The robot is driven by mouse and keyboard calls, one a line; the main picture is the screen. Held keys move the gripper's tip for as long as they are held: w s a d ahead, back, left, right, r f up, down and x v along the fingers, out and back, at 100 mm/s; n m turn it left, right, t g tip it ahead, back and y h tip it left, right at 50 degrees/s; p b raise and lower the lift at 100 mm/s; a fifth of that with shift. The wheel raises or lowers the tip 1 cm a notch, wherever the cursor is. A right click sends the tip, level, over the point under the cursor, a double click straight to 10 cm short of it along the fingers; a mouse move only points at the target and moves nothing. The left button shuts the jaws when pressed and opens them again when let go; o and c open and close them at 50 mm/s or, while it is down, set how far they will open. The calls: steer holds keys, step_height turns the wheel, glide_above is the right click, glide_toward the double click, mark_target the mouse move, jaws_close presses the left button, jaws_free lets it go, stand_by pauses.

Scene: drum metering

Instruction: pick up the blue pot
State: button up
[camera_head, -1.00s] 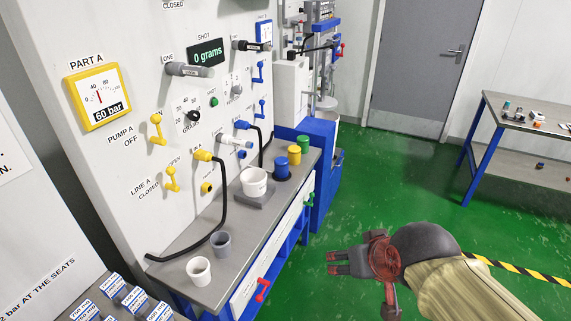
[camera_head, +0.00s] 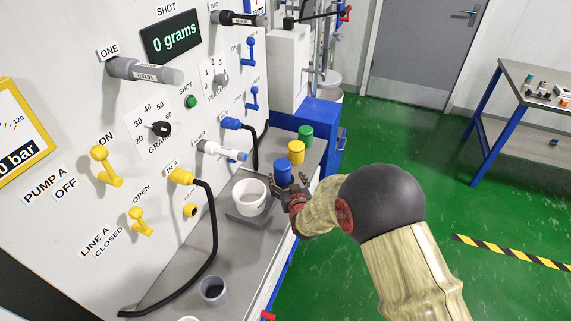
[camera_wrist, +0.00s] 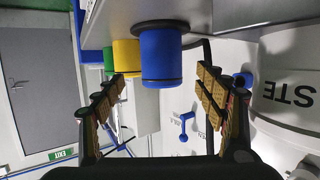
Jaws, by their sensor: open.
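The blue pot (camera_head: 283,173) stands on the grey bench beside the white tub, in front of the yellow pot. My gripper (camera_head: 290,194) is at the bench's right side, close to the blue pot and partly covering its lower part in the head view. In the wrist view, which is turned over, the blue pot (camera_wrist: 160,60) lies centred between my two open fingers (camera_wrist: 162,85), with a gap on each side. Neither finger appears to touch it. How far the pot reaches between the fingertips is hard to tell.
The yellow pot (camera_head: 296,151) and green pot (camera_head: 305,134) stand just behind the blue one. The white tub (camera_head: 250,197) on its grey plate is close on the left. A grey cup (camera_head: 213,290) and a black hose (camera_head: 211,240) are nearer.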

mark_target(282, 169)
steer(key=b+x, duration=0.3)
steer(key=x, duration=0.4)
steer(key=shift+w+a+f, duration=0.2)
steer(key=shift+f, duration=0.05)
steer(key=c, duration=0.3)
steer(key=c, duration=1)
steer(key=shift+r, duration=0.15)
steer(key=shift+c, duration=0.8)
